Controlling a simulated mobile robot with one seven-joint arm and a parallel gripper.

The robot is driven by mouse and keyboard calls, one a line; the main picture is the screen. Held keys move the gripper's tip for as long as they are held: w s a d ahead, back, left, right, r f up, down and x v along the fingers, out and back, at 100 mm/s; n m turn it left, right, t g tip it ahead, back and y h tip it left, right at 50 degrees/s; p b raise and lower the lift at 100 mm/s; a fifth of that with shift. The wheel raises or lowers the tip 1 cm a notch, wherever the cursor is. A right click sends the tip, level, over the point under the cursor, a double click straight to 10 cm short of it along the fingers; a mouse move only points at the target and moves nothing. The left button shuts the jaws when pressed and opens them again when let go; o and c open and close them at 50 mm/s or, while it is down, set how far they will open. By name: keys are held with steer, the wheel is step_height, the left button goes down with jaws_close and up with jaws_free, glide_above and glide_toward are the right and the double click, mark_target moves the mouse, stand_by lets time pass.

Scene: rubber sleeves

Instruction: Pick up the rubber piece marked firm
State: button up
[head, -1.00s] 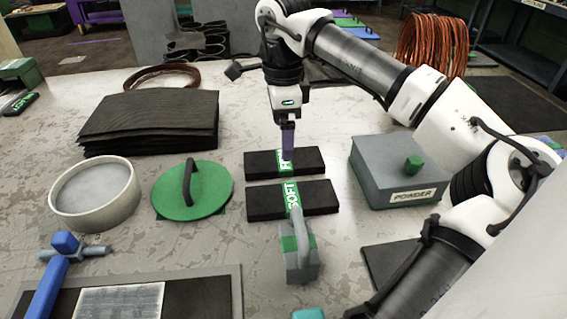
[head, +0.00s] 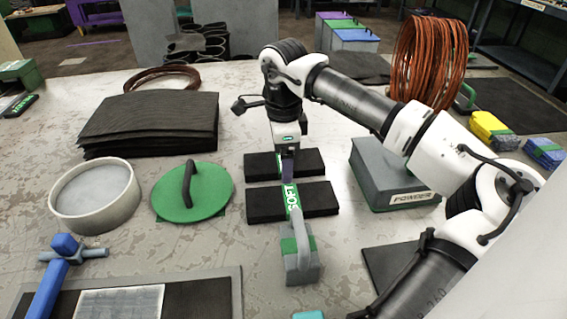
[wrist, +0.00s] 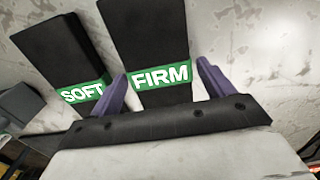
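The firm piece (wrist: 159,75) is a black rubber block with a green band lettered FIRM. In the wrist view it lies between the two purple fingers of my gripper (wrist: 164,72), which is open, one finger on each side. In the head view the firm piece (head: 312,161) is the farther block, and my gripper (head: 288,170) points down at its middle, hiding its label. The soft piece (head: 264,205), a similar block with a SOFT band, lies just nearer; it also shows in the wrist view (wrist: 62,50), left of the firm piece.
A grey clamp-like block with a handle (head: 301,262) stands right in front of the soft piece. A grey box labelled POWDER (head: 385,180) is at the right. A green lid (head: 215,190) and a round sieve (head: 125,205) lie left. Black sheets (head: 150,122) are stacked behind.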

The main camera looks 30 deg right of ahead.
steer(key=c, duration=0.9)
steer(key=shift+r, duration=0.15)
